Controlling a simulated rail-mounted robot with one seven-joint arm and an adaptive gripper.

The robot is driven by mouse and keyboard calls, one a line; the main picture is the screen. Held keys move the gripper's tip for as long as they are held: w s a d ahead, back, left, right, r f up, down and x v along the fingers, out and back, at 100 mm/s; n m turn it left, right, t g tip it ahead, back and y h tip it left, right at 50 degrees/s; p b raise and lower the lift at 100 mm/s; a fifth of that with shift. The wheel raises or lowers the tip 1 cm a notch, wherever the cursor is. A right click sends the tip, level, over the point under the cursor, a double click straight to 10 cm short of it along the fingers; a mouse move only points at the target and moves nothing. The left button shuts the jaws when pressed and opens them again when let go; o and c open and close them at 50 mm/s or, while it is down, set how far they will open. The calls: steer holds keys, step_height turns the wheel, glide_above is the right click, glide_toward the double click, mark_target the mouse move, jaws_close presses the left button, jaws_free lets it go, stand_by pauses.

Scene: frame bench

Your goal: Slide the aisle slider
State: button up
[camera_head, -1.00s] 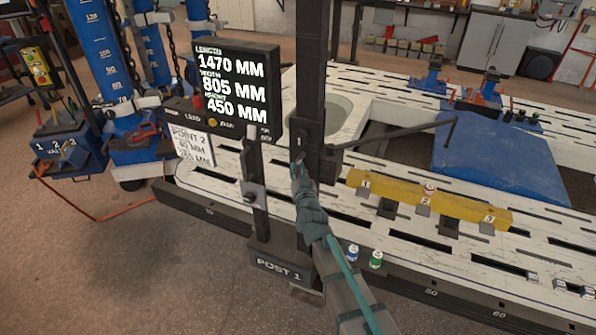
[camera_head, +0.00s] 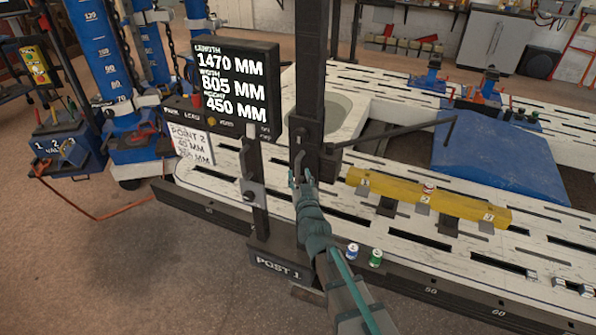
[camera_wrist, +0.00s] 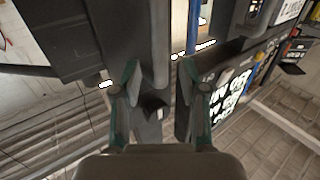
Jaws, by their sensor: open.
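A dark upright post (camera_head: 315,60) stands at the near edge of the white bench, above the base labelled POST 1 (camera_head: 277,266). A dark sliding sleeve (camera_head: 307,133) sits around the post at mid-height, with a thin arm reaching right; I take it as the aisle slider, though no label confirms this. My gripper (camera_head: 299,176) is at the sleeve's lower front, and I cannot tell whether it touches. In the wrist view my gripper (camera_wrist: 158,82) has its two fingers apart, with a dark bar (camera_wrist: 160,40) ahead between them.
A measurement display (camera_head: 233,90) stands close left of the post. A yellow bar (camera_head: 430,200) lies on the bench at right, and blue and green cans (camera_head: 363,255) stand near the front edge. The floor in front at left is clear.

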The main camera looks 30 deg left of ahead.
steer(key=v, duration=0.8)
steer(key=s+d+f+g+h, duration=0.1)
steer(key=s+f+g, duration=0.2)
steer(key=f, duration=0.4)
steer(key=s+d+f+g+h, duration=0.1)
steer(key=s+f+g+h, duration=0.15)
steer(key=f, duration=0.45)
steer(key=s+d+f+m+g+h, duration=0.1)
steer(key=s+d+f+g+h, duration=0.15)
steer(key=d+f, duration=0.6)
steer(key=s+d+f+g+h, duration=0.2)
steer(key=d+f+g, duration=0.1)
steer(key=d+f, duration=0.55)
steer(key=s+d+f+m+g+h, duration=0.1)
steer(key=s+d+f+m+g, duration=0.2)
steer(key=s+d, duration=0.9)
steer(key=s+d+f+m+g+h, duration=0.2)
steer(key=s+d+f+g, duration=0.4)
steer(key=d, duration=1.2)
steer(key=s+f+m, duration=0.1)
steer(key=s+f, duration=0.2)
steer(key=s, duration=0.3)
steer(key=shift+s+d+m+g+h, duration=0.3)
steer(key=shift+s+m, duration=0.1)
